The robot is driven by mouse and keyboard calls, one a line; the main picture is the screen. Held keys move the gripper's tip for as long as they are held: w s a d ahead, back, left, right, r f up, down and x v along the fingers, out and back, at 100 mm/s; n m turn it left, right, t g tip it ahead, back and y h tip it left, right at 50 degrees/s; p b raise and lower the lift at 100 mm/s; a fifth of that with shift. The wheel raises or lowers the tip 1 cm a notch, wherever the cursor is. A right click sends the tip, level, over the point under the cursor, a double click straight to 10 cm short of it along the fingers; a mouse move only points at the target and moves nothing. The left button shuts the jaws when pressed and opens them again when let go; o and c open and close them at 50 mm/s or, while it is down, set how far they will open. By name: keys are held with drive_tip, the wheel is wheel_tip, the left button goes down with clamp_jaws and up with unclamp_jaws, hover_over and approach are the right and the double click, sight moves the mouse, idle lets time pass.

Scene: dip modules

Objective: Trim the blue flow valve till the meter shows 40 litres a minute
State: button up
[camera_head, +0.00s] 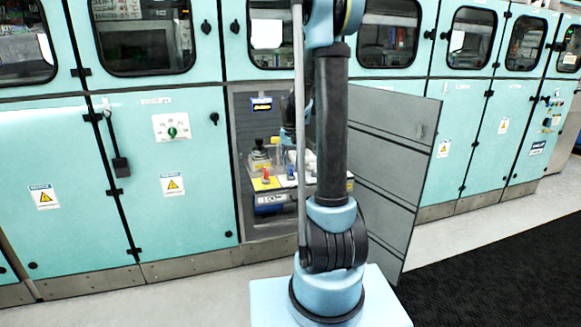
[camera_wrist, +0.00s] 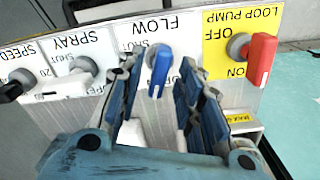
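The blue flow valve (camera_wrist: 160,68) shows in the wrist view as a lever on a white panel marked FLOW, with the lettering upside down. Its handle points down in the picture, slightly tilted. My gripper (camera_wrist: 159,76) is open, with one finger on each side of the blue handle and visible gaps between. The valve also shows small in the head view (camera_head: 291,174), inside the open cabinet. I cannot make out a flow reading in either view. My arm hides part of the cabinet in the head view.
Right of the valve is a red loop pump handle (camera_wrist: 262,58) on a yellow plate. Left of it are a white spray knob (camera_wrist: 72,77) and a black speed knob (camera_wrist: 15,85). The cabinet's grey door (camera_head: 390,165) stands open to the right.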

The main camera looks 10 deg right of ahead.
sight(291, 166)
wheel_tip(291, 166, up, 12)
idle(0.6)
drive_tip(key=shift+f, duration=0.1)
drive_tip(key=s+f+n+t, duration=0.1)
drive_tip(key=s+f+n, duration=0.1)
drive_tip(key=s, duration=2)
drive_tip(key=s+f+n+t, duration=0.1)
drive_tip(key=s+f, duration=0.9)
drive_tip(key=s, duration=0.3)
drive_tip(key=shift+s+f, duration=0.3)
drive_tip(key=shift+f, duration=0.1)
